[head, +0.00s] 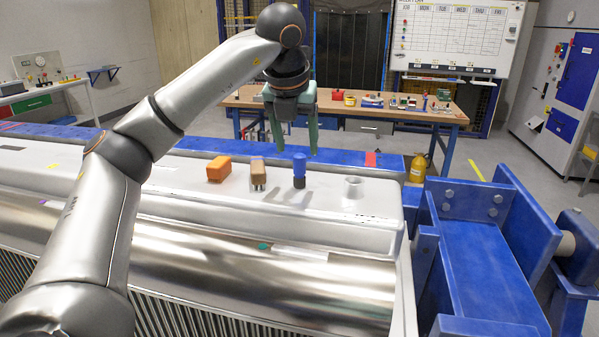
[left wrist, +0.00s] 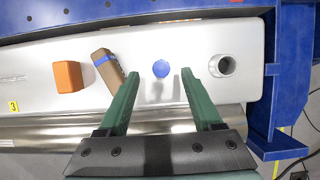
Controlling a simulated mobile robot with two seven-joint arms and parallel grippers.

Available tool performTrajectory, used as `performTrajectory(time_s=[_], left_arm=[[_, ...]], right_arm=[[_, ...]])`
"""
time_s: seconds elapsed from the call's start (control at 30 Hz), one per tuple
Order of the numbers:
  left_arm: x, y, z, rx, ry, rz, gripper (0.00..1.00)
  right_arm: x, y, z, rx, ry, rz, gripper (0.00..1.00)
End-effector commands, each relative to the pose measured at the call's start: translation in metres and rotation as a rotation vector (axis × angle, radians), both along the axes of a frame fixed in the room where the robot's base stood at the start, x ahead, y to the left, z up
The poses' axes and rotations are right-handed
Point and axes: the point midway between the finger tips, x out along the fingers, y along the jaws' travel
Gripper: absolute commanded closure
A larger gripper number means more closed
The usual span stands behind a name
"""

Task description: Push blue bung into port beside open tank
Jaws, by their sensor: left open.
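The blue bung (head: 299,163) stands upright on the pale machine top, blue above and dark at its foot. In the left wrist view its round blue top (left wrist: 161,69) shows between and just beyond the fingertips. My left gripper (head: 295,148) points down, open and empty, above the bung; its green fingers (left wrist: 160,76) are apart. A short hollow metal port (head: 353,187) stands to the right of the bung, its open mouth (left wrist: 222,65) showing in the left wrist view. I cannot tell which part is the open tank. My right gripper is not in view.
An orange block (head: 219,169) and a brown block (head: 258,173) with a blue band in the left wrist view stand left of the bung. A blue steel frame (head: 470,260) rises at the right. A workbench (head: 390,112) with small items stands behind.

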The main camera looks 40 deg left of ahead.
Motion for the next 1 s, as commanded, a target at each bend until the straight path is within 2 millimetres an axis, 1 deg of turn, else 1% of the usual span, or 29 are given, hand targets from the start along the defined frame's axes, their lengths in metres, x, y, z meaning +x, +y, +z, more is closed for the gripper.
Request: performTrajectory(time_s=[0.2, 0.3, 0.4, 0.57, 0.67, 1.0], left_arm=[[0.010, 0.005, -0.031, 0.000, 0.004, 0.001, 0.33], [0.014, 0.007, -0.041, 0.000, 0.004, 0.001, 0.33], [0.015, 0.007, -0.044, -0.001, 0.002, 0.000, 0.33], [0.016, 0.007, -0.044, 0.000, 0.001, 0.000, 0.33], [0.015, 0.007, -0.044, 0.000, 0.001, 0.000, 0.42], [0.015, 0.007, -0.044, 0.000, 0.001, 0.000, 0.80]], right_arm=[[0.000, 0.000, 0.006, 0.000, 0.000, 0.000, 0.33], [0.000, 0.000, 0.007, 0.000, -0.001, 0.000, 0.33], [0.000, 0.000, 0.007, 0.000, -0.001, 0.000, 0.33], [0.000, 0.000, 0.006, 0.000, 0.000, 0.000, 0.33], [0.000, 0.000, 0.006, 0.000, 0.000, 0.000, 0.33], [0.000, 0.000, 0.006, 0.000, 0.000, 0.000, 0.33]])
